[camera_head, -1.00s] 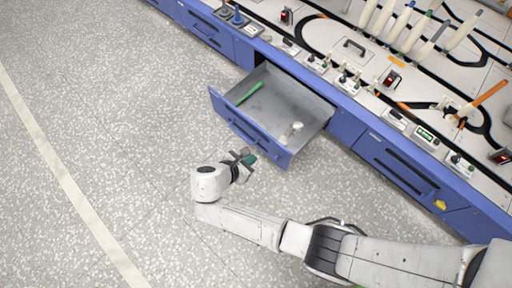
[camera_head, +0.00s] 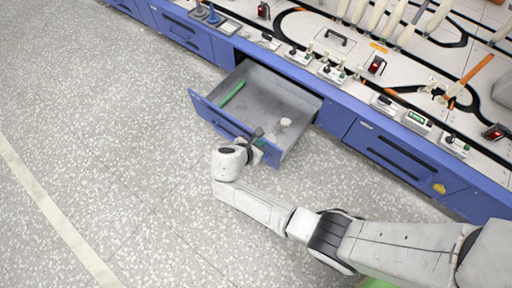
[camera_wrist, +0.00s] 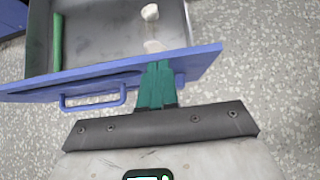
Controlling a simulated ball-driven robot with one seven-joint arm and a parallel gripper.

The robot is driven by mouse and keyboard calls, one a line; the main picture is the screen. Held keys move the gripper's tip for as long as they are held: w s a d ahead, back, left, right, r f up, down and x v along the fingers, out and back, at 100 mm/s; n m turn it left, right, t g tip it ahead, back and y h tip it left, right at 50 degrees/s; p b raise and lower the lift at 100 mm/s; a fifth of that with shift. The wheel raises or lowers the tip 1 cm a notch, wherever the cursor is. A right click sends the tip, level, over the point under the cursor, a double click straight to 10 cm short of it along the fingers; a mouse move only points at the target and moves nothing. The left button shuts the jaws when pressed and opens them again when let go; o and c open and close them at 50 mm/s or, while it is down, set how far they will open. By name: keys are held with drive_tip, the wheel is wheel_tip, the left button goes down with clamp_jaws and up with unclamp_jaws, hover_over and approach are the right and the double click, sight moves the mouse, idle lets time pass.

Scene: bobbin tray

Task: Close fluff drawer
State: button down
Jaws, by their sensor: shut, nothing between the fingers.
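The fluff drawer (camera_head: 205,108) is a grey tray with a blue front, pulled out from the blue cabinet. It holds a green stick at its left and small pale pieces toward its right. In the wrist view the drawer front (camera_wrist: 205,58) runs across the picture, with a blue handle (camera_wrist: 93,101) at the left. My gripper (camera_head: 259,140) is at the right part of the drawer front. In the wrist view its green fingertips (camera_wrist: 157,72) are together and empty, overlapping the front panel right of the handle. I cannot tell whether they touch it.
The blue cabinet (camera_head: 335,115) continues on both sides, with another closed drawer (camera_head: 395,155) to the right. Its top carries small devices, black tracks and pale bobbins (camera_head: 402,14). The speckled floor (camera_head: 100,130) in front is clear.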

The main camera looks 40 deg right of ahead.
drive_tip(key=shift+d, duration=0.1)
drive_tip(key=w+d+b, duration=0.1)
drive_tip(key=w+d, duration=0.3)
drive_tip(key=d, duration=0.7)
drive_tip(key=w+d+b, duration=0.1)
drive_tip(key=w+d, duration=0.2)
drive_tip(key=d, duration=0.9)
drive_tip(key=shift+w+d, duration=0.25)
drive_tip(key=shift+w, duration=0.1)
drive_tip(key=shift+a, duration=0.1)
